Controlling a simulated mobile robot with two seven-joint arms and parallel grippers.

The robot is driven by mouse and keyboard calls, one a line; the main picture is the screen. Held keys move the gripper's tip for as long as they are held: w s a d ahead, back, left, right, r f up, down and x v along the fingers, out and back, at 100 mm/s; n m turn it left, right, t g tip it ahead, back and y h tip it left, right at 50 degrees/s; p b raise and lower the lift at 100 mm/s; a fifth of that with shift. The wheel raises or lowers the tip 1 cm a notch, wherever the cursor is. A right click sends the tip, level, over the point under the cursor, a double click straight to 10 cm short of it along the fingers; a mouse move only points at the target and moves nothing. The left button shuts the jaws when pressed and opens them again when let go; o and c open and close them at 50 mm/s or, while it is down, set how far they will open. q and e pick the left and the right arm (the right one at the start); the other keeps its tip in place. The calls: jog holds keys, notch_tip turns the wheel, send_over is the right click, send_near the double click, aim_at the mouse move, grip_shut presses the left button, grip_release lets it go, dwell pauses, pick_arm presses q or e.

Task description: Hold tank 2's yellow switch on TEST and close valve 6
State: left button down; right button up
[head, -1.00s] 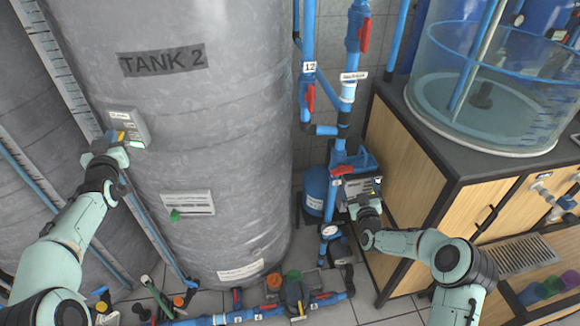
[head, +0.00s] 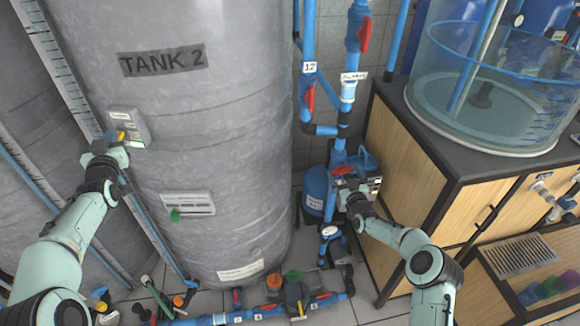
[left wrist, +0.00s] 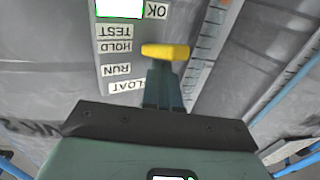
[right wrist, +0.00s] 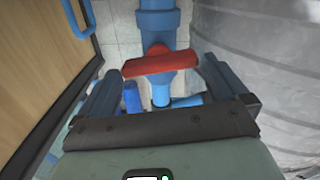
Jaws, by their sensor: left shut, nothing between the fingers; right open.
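Tank 2 (head: 225,120) is the large grey cylinder. Its switch box (head: 140,128) carries a yellow switch (head: 121,135). In the left wrist view the yellow switch (left wrist: 165,52) stands beside the HOLD label, just under TEST (left wrist: 114,31). My left gripper (left wrist: 163,85) is shut and empty, its fingertips right at the switch; contact is unclear. A red valve handle (head: 343,170) sits on the blue pipe; its number is not readable now. My right gripper (right wrist: 158,88) is open, with the red handle (right wrist: 160,62) crosswise to the pipe, between and just beyond the fingers.
A wooden cabinet (head: 400,170) with a clear tank (head: 490,80) stands close to the right of my right gripper. Other red-handled valves (head: 363,35) are on the pipes above. Low blue pipes (head: 245,316) with several valves run along the floor.

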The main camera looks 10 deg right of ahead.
pick_arm(q)
jog(key=shift+f, duration=0.1)
pick_arm(e)
jog(key=shift+w, duration=1.4)
jog(key=c, duration=0.6)
jog(key=shift+m, duration=1)
jog(key=shift+c, duration=0.2)
jog(key=o, duration=0.6)
jog(key=shift+d, duration=0.1)
jog(key=shift+o, duration=0.2)
jog(key=shift+s, duration=0.1)
jog(key=s, duration=1.2)
